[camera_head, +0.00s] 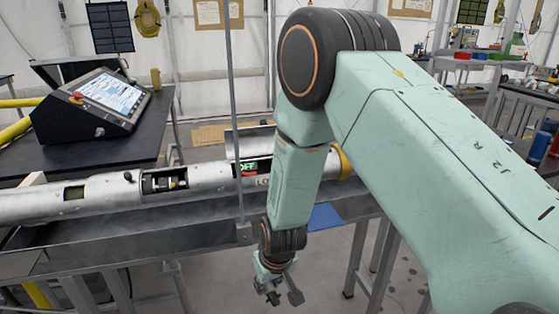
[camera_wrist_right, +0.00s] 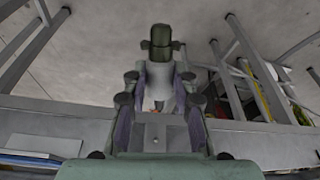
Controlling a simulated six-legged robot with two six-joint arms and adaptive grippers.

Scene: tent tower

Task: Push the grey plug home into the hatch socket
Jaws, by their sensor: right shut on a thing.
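My right gripper (camera_head: 278,286) hangs low in front of the bench edge, over the floor, with its fingers pointing down. In the right wrist view my right gripper (camera_wrist_right: 159,85) is shut on the grey plug (camera_wrist_right: 158,73), which has a dark green end beyond the fingertips. A long silvery tube (camera_head: 110,195) lies on the bench, with an open hatch (camera_head: 165,180) showing dark parts inside. A second opening with a green lit label (camera_head: 248,167) sits farther right, partly behind my arm. I cannot make out the socket itself. My left gripper is not in view.
A console with a screen (camera_head: 112,92) stands on a dark table at the left. A thin grey upright post (camera_head: 232,100) rises in front of the tube. The metal bench (camera_head: 150,232) lies behind my gripper. A blue sheet (camera_head: 325,216) lies right of my forearm.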

